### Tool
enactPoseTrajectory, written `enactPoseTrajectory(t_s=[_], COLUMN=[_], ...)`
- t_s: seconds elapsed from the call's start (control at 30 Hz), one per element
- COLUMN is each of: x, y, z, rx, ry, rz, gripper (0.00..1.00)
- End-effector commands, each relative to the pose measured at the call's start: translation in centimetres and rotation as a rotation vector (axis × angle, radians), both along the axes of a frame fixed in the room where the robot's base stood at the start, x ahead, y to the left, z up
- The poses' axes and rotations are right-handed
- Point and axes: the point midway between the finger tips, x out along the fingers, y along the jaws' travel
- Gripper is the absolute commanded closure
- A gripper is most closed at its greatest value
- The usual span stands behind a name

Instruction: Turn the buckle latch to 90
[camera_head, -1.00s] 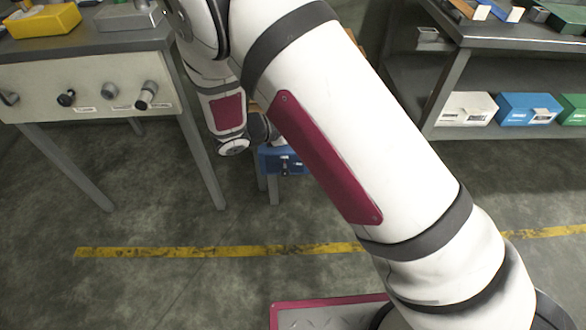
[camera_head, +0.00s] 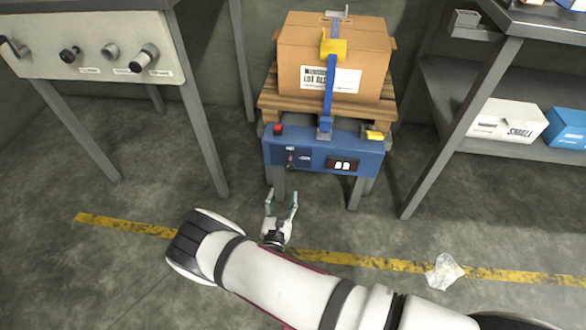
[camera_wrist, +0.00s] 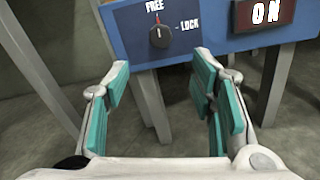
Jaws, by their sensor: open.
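A blue control panel (camera_head: 318,148) is on the front of a pallet stand. It carries a small dark rotary knob (camera_wrist: 161,32), which also shows in the head view (camera_head: 290,160). A blue strap (camera_head: 329,95) with a yellow buckle (camera_head: 334,49) runs over a cardboard box. I cannot tell whether the knob or this buckle is the buckle latch. My gripper (camera_wrist: 160,82) is open and empty, its teal-padded fingers apart, below and in front of the panel. It also shows in the head view (camera_head: 281,196).
A lit display (camera_wrist: 263,13) reads ON right of the knob. A red button (camera_head: 278,129) and a yellow part (camera_head: 375,135) sit along the panel's top. A grey table (camera_head: 95,70) stands left, shelves (camera_head: 470,120) right. Clear film (camera_head: 444,272) lies on the floor.

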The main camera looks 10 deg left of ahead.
Motion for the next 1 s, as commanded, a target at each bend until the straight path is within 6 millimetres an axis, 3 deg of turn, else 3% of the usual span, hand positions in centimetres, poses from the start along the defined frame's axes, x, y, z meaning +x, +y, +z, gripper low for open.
enactPoseTrajectory(t_s=[0.17,0.7,1.0], x=[2.0,11.8,13.6], y=[-0.1,-0.5,-0.5], z=[0.0,0.0,0.1], rx=[0.002,0.002,0.001], ry=[-0.002,-0.002,0.0], rz=[-0.002,-0.005,-0.003], gripper=[0.49,0.49,0.49])
